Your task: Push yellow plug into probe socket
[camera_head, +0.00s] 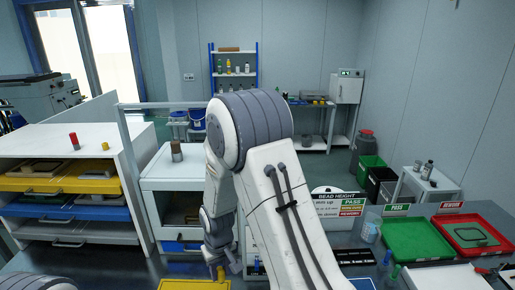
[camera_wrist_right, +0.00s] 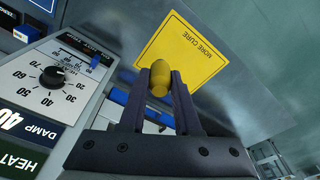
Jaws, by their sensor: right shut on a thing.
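The yellow plug (camera_wrist_right: 159,76) is held between the two dark fingers of my right gripper (camera_wrist_right: 161,84) in the right wrist view. Its rounded end shows at the fingertips. In the head view my right gripper (camera_head: 217,264) hangs low at the bottom centre, with a bit of the yellow plug (camera_head: 221,274) at its tip. A meter with a black dial (camera_wrist_right: 52,77) stands to the left of the fingers in the wrist view. I cannot make out the probe socket; my right arm hides much of the bench in the head view. My left gripper is out of view.
A yellow MORE CURE card (camera_wrist_right: 184,52) lies beyond the fingertips. A green tray (camera_head: 417,240) and a red tray (camera_head: 474,236) stand on the right. A shelf rack with coloured drawers (camera_head: 65,184) stands on the left, beside a white cabinet (camera_head: 173,170).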

